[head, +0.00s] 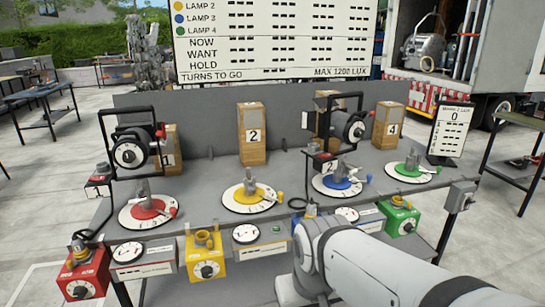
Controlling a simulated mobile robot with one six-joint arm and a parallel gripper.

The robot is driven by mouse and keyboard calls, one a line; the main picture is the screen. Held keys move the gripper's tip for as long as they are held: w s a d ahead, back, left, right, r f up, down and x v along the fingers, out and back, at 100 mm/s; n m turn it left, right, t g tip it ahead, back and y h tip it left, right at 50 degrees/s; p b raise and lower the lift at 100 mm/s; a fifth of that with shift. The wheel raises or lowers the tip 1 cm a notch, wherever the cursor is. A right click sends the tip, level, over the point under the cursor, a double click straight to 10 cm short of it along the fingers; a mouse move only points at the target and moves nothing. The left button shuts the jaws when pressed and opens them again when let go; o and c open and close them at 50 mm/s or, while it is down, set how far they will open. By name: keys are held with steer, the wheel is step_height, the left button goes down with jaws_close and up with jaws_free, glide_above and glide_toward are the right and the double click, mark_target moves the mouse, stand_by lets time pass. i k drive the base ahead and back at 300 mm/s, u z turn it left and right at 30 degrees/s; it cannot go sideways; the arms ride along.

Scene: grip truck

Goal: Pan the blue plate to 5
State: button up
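The blue plate (346,186) lies on the grey bench, right of centre, as a blue disc inside a white marked dial ring (322,187). A grey post and a light pointer arm stand on it, with a small yellow knob at the right rim. The dial figures are too small to read, so I cannot tell which number it points to. My arm (345,262) reaches in from the lower right, in front of the bench and below the blue plate. My gripper does not show; the arm's end link hides what is behind it.
A red plate (147,209), yellow plate (249,194) and green plate (412,170) share the bench. A black lamp (347,127) stands behind the blue plate, another (130,153) at left. Red (82,275), yellow (206,258) and green (400,218) boxes line the front.

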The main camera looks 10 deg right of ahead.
mark_target(338, 179)
steer(key=z, duration=1.15)
steer(key=i, duration=0.8)
steer(key=u, duration=1.1)
steer(key=i, duration=0.45)
steer(key=z, duration=0.05)
